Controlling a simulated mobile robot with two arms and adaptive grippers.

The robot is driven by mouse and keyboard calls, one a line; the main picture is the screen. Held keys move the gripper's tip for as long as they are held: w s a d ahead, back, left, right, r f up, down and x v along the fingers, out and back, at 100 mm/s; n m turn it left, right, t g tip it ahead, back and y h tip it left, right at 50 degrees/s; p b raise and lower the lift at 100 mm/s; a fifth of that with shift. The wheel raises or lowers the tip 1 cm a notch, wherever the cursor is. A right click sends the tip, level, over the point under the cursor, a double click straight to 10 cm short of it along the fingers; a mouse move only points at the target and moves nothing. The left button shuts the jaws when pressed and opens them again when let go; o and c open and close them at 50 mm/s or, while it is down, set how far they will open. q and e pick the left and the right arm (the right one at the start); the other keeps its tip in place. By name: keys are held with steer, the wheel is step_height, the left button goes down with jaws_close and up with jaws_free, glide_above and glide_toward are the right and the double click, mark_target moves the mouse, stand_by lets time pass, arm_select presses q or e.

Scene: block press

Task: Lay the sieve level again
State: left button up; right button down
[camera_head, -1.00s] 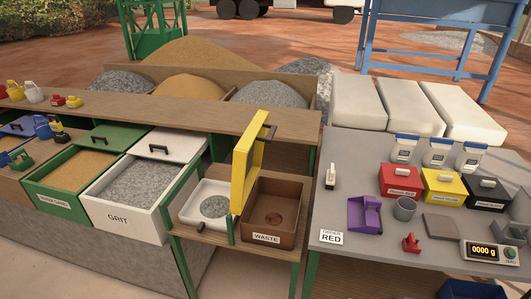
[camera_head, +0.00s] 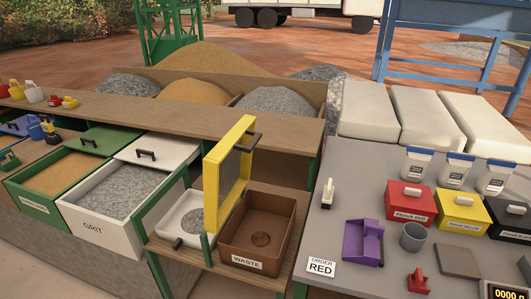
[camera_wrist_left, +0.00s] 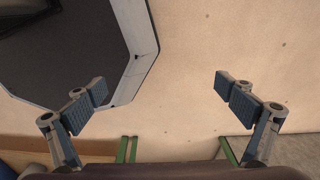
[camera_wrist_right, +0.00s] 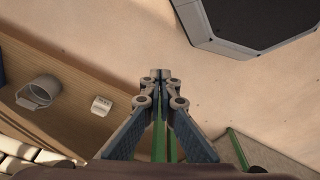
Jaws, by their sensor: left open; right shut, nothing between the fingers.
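The sieve (camera_head: 211,183) is a yellow square frame with grey mesh and dark handles, in the middle of the head view. It stands tilted steeply up, between a white tray (camera_head: 170,222) with some grey grit in it and a brown waste bin (camera_head: 285,205). Neither gripper shows in the head view. My left gripper (camera_wrist_left: 160,90) is open and empty above the bare floor in the left wrist view. My right gripper (camera_wrist_right: 160,75) is shut with nothing in it, also over the floor. The sieve shows in neither wrist view.
Left of the sieve are a white grit drawer (camera_head: 95,230) and a green drawer (camera_head: 22,196) of sand. A wooden shelf (camera_head: 200,122) runs behind. A grey table (camera_head: 340,210) with coloured boxes, a purple scoop (camera_head: 362,243) and a grey cup (camera_head: 413,236) is at right.

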steer(key=w+a+r+t, duration=0.1)
steer(key=w+r, duration=0.3)
steer(key=r, duration=0.4)
steer(key=w+a+r+m+t+b, duration=0.1)
steer(key=w+r, duration=0.4)
steer(key=r, duration=0.2)
steer(key=w+a+r, duration=0.1)
steer(key=w+r, duration=0.3)
steer(key=r, duration=0.4)
steer(key=m+t+y, duration=0.8)
steer(key=m+t, duration=0.5)
steer(key=m, duration=0.2)
glide_toward(255, 144)
steer(key=s+d+f, duration=0.1)
steer(key=s+d, duration=0.4)
steer(key=d, duration=0.1)
steer(key=x, duration=0.4)
steer(key=a+p+x, duration=0.1)
steer(key=x, duration=0.3)
steer(key=s+a+p+x, duration=0.1)
steer(key=x, duration=0.3)
steer(key=shift+a+r, duration=0.2)
steer(key=shift+w+a, duration=0.1)
steer(key=shift+a, duration=0.4)
arm_select(q)
steer(key=shift+w+d+r, duration=0.65)
steer(key=shift+w, duration=0.1)
arm_select(e)
steer(key=shift+f, duration=0.1)
steer(key=shift+w, duration=0.1)
